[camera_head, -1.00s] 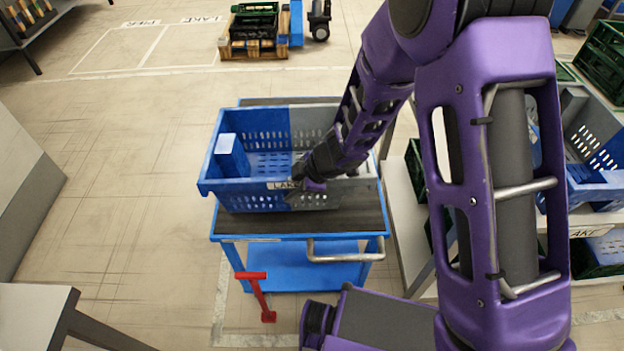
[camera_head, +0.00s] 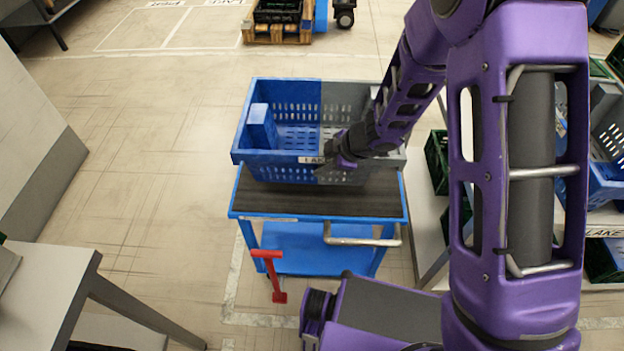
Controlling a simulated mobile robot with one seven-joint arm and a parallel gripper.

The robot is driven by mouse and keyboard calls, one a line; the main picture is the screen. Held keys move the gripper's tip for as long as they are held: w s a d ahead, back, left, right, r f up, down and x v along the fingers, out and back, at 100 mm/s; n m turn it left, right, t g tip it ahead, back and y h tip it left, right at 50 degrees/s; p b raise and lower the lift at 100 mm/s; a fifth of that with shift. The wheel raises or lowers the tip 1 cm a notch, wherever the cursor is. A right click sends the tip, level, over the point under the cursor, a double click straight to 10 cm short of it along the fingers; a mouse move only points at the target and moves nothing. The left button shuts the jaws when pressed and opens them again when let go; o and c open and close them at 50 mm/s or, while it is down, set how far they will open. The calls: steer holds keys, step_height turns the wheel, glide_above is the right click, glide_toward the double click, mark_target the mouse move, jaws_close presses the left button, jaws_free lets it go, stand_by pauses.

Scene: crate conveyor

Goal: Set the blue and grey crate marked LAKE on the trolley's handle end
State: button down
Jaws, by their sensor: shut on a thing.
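The blue and grey crate (camera_head: 250,150) marked LAKE is over the blue trolley's dark top (camera_head: 310,198), towards the end away from the handle (camera_head: 360,237). Its left part is blue and its right part grey. A strip of bare top shows between the crate and the handle-end edge. My gripper (camera_head: 326,166) is shut on the crate's near wall, beside the LAKE label, and partly covers the label. The fingertips are small and partly hidden. I cannot tell whether the crate's base touches the trolley top.
A blue block (camera_head: 262,128) is inside the crate. A red lever (camera_head: 270,275) stands at the trolley's near left. A rack with crates (camera_head: 605,180) is close on the right. A grey table (camera_head: 60,285) is at lower left. Floor left of the trolley is clear.

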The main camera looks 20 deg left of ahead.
step_height(320, 180, down, 9)
steer(key=b, duration=0.3)
steer(key=shift+w+f+b, duration=0.1)
steer(key=shift+f+b, duration=0.05)
steer(key=shift+b, duration=0.2)
steer(key=c, duration=0.7)
jaws_free()
steer(key=shift+d, duration=0.1)
steer(key=shift+o, duration=0.2)
steer(key=p+v, duration=0.4)
steer(key=v, duration=0.8)
